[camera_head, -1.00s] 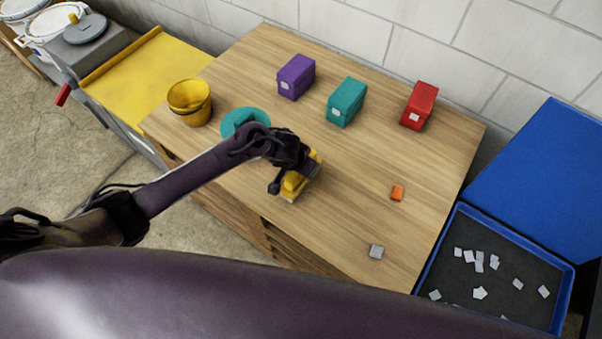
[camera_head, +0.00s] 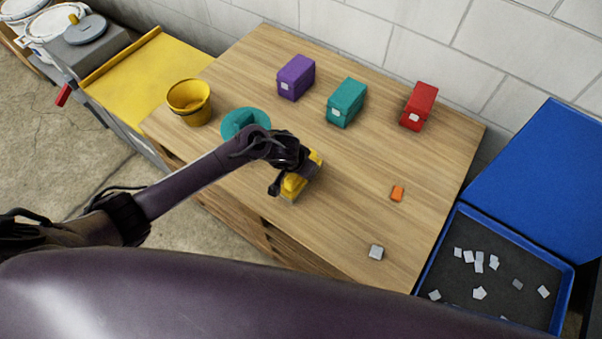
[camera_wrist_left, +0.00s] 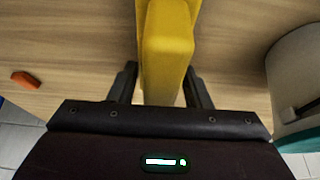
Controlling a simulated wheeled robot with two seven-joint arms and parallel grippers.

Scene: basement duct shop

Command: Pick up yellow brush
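The yellow brush (camera_head: 293,187) is on the wooden workbench (camera_head: 345,170), partly hidden under my left gripper (camera_head: 289,172) in the head view. In the left wrist view, the yellow body of the brush (camera_wrist_left: 167,50) runs between the two dark fingers of my left gripper (camera_wrist_left: 162,82). One finger is on each side of it, with narrow gaps visible near the fingers' bases. Contact at the fingertips is hard to judge. The brush's lower side is hidden. My right gripper is not in view.
Purple (camera_head: 296,78), teal (camera_head: 346,102) and red (camera_head: 418,106) boxes stand along the back. A yellow bucket (camera_head: 189,102) and a teal round piece (camera_head: 245,121) are left. An orange block (camera_head: 397,193) and grey block (camera_head: 376,252) lie right. A blue tray (camera_head: 570,290) holds pale scraps.

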